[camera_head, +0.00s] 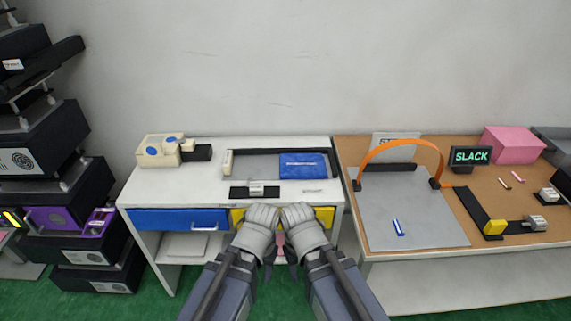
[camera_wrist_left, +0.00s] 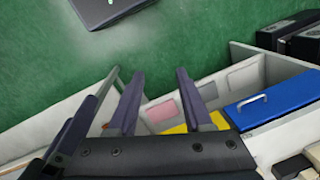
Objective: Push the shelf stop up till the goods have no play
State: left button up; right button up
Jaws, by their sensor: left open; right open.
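On the white desk a shallow tray (camera_head: 228,165) has a cream left end and a dark back wall. A blue block of goods (camera_head: 303,165) lies at its right side, with a gap to its left. A black strip (camera_head: 239,193) with a silver labelled block (camera_head: 256,187) lies in front of the tray. I cannot tell for certain which part is the shelf stop. My left gripper (camera_head: 268,271) and right gripper (camera_head: 292,271) are at the desk's front edge, apart from the tray and empty. The left gripper's open fingers also show in the left wrist view (camera_wrist_left: 158,90).
A cream-and-black device (camera_head: 165,151) stands left of the tray. Blue (camera_head: 175,219) and yellow (camera_head: 325,217) drawers are below. Dark stacked equipment (camera_head: 45,140) stands left.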

aim_at(228, 159)
jog(key=i+j, duration=0.1)
jog(key=i, duration=0.45)
jog(key=i+j, duration=0.1)
jog(key=i, duration=0.4)
jog(key=u, duration=0.05)
